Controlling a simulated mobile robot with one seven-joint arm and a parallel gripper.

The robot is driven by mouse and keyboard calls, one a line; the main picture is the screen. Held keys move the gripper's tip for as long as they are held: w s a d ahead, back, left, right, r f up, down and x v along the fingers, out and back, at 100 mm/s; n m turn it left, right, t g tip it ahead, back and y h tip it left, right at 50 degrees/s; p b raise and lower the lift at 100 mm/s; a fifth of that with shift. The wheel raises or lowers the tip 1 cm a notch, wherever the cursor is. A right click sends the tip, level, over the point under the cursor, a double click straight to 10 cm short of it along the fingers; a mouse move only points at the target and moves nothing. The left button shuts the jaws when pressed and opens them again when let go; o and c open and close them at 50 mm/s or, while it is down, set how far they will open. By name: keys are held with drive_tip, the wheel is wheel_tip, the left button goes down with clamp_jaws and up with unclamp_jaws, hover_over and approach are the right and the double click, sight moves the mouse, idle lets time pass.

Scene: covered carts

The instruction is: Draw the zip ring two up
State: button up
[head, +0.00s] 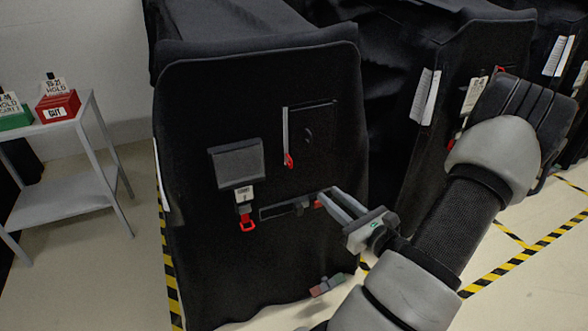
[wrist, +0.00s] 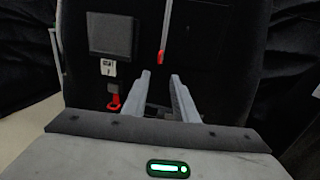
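A black cloth cover (head: 190,120) hangs over the near cart. A red ring (head: 247,224) hangs below a small white label (head: 243,194) under a grey flap; the ring also shows left of my fingers in the wrist view (wrist: 114,103). A second red pull (head: 289,160) sits at the lower end of a pale vertical strip (head: 285,128); it shows at top centre in the wrist view (wrist: 161,57). I cannot read which one is marked two.
A dark horizontal strip (head: 285,209) crosses the cover near my fingertips, with a small red bit (head: 318,204) there. More covered carts stand at right. A grey side table (head: 62,195) with a red box (head: 58,106) and green box (head: 14,119) stands at left.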

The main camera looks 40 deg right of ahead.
sight(292, 164)
drive_tip(key=w, duration=0.5)
drive_tip(key=w+b, duration=0.1)
drive_tip(key=w, duration=0.5)
drive_tip(key=w+b, duration=0.1)
drive_tip(key=w, duration=0.4)
drive_tip(key=shift+w+d, duration=0.25)
drive_tip(key=shift+w, duration=0.1)
clamp_jaws()
idle(0.6)
